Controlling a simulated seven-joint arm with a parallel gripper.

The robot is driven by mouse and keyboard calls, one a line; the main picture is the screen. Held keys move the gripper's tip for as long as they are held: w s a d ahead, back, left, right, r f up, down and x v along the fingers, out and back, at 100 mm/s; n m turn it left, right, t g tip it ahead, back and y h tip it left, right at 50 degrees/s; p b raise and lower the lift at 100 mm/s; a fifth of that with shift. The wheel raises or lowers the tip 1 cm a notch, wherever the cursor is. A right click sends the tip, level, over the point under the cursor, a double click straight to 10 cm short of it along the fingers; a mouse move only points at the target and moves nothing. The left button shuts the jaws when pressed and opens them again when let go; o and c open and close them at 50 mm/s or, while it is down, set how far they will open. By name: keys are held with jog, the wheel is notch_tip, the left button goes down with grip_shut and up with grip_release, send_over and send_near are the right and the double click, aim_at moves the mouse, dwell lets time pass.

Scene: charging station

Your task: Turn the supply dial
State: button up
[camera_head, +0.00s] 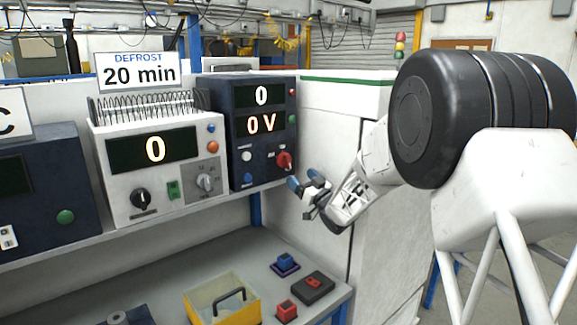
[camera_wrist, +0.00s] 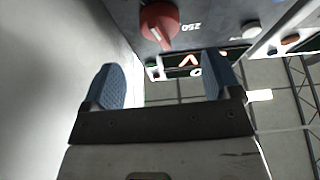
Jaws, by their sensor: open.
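The dark blue supply unit (camera_head: 262,95) stands at the right end of the shelf, with displays reading 0 and 0 V. Its red dial (camera_head: 285,161) is at the lower right of its front. The red dial also shows at the top of the wrist view (camera_wrist: 160,22), with a marking that looks like 250 beside it. My gripper (camera_head: 306,184) is just right of and slightly below the dial, apart from it. In the wrist view my gripper (camera_wrist: 165,85) has its two blue fingertips spread with nothing between them.
A white unit (camera_head: 155,155) with a 0 display stands left of the supply unit, under a DEFROST 20 min sign (camera_head: 138,71). A lower bench holds a yellow box (camera_head: 200,305), a red block (camera_head: 287,310) and a blue block (camera_head: 285,261). A white wall (camera_head: 325,140) is close on the right.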

aim_at(290, 164)
dwell(0.3)
jog(key=shift+x, duration=3.9)
jog(key=c, duration=0.9)
jog(key=shift+c, duration=0.2)
jog(key=shift+n, duration=0.3)
jog(key=n+g+y, duration=0.1)
jog(key=n, duration=0.2)
jog(key=n+g, duration=0.2)
jog(key=n, duration=0.1)
jog(key=shift+w+d+y, duration=0.1)
jog(key=shift+w+y, duration=0.05)
jog(key=shift+y, duration=0.25)
jog(key=o, duration=0.9)
